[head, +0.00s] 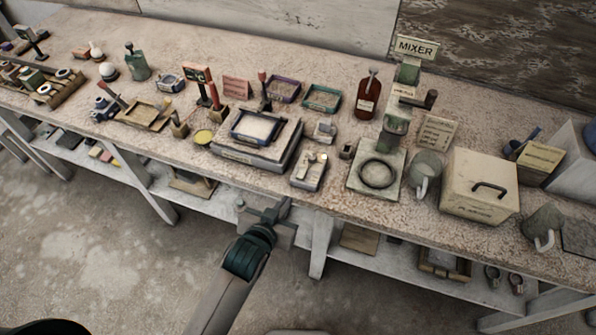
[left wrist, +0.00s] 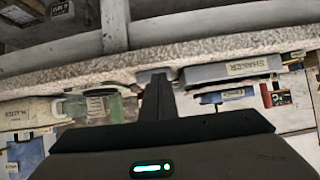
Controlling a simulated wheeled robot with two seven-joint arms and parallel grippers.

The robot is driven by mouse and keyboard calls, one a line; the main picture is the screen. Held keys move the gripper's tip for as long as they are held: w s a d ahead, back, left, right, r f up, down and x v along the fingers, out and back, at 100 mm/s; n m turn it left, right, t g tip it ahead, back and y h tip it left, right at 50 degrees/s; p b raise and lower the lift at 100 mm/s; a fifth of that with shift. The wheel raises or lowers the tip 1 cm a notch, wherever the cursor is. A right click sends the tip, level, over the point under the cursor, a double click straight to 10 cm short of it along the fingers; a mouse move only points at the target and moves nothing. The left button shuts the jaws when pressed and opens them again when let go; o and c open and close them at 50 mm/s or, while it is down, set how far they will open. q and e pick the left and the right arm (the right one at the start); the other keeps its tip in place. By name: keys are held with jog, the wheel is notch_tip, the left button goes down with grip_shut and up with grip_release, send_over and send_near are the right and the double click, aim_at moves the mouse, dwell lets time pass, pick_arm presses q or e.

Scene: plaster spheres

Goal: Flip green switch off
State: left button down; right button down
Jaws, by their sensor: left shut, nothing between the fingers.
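A small grey box with a pale knob on top (head: 310,171) stands at the table's front edge, between the shaker and the mixer. It may be the switch box, but I cannot make out a green switch on it. In the left wrist view a grey block (left wrist: 157,75) shows at the table edge, just beyond my fingertips. My left gripper (head: 277,212) is shut and empty, in front of the table edge and below that box, apart from it in the head view. Its dark fingers (left wrist: 157,98) point at the edge in the wrist view. My right gripper is not in view.
The shaker (head: 240,158) with its blue-rimmed tray stands left of the box. The mixer (head: 370,196) and a lidded cream box (head: 480,186) stand to the right. A lower shelf (head: 380,250) runs under the worktop (head: 60,62). The floor in front is clear.

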pick_arm(q)
notch_tip(320, 180, up, 10)
jog(key=t, duration=0.1)
jog(key=shift+d+p, duration=0.35)
jog(key=p, duration=0.4)
send_over(302, 174)
jog(key=s, duration=0.2)
jog(key=f, duration=0.4)
jog(key=shift+a, duration=0.4)
jog(key=shift+s+a+f, duration=0.1)
jog(key=shift+s+f, duration=0.05)
jog(key=shift+f, duration=0.5)
jog(key=shift+s+f, duration=0.1)
jog(key=shift+f, duration=0.5)
jog(key=shift+s+f+p, duration=0.2)
jog(key=shift+f+p, duration=0.25)
jog(key=shift+f, duration=0.35)
